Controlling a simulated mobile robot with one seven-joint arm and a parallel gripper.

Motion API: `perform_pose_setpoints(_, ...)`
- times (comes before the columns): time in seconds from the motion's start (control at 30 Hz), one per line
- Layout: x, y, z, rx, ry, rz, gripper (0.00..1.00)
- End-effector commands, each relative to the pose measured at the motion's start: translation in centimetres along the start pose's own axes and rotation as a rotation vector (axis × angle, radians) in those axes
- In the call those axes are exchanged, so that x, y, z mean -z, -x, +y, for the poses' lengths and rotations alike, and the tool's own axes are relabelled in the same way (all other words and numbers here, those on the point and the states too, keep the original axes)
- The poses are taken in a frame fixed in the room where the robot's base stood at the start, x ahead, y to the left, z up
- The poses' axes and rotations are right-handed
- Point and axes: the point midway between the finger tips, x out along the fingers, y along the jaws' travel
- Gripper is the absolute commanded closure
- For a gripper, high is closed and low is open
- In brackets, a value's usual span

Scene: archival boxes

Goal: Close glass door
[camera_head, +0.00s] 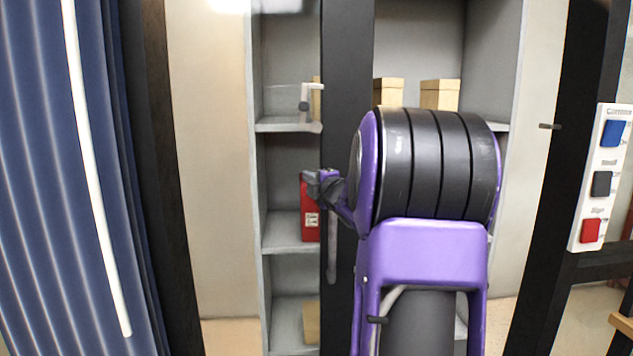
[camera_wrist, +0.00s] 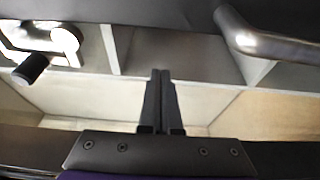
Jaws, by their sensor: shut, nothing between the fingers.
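The glass door shows in the head view as a black upright frame (camera_head: 346,60) in front of grey shelves. The clear pane itself is hard to make out, and I cannot tell how far open the door stands. A grey bar handle (camera_head: 331,255) runs down the frame; a metal bar handle (camera_wrist: 265,43) also shows at upper right in the wrist view. My gripper (camera_head: 318,183) is beside the frame, above the bar handle. In the wrist view my gripper (camera_wrist: 160,75) is shut and empty, left of the metal handle. My arm hides part of the frame and shelves.
A red box (camera_head: 310,222) stands on a shelf behind my gripper. Tan boxes (camera_head: 440,94) stand higher up. A pale lever fitting (camera_head: 308,100) is left of the frame. A blue curtain (camera_head: 60,200) hangs at far left; a button panel (camera_head: 600,178) is at right.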

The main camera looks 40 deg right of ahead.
Motion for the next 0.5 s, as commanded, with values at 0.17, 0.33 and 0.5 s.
perform_pose_setpoints(0.17, 0.1, -3.8, 0.0, 0.000, -0.002, 0.002, 1.00)
perform_pose_setpoints(0.33, -2.7, -2.5, 0.1, 0.000, 0.000, -0.004, 1.00)
perform_pose_setpoints(0.5, -3.6, -2.2, 0.0, 0.001, 0.000, -0.001, 1.00)
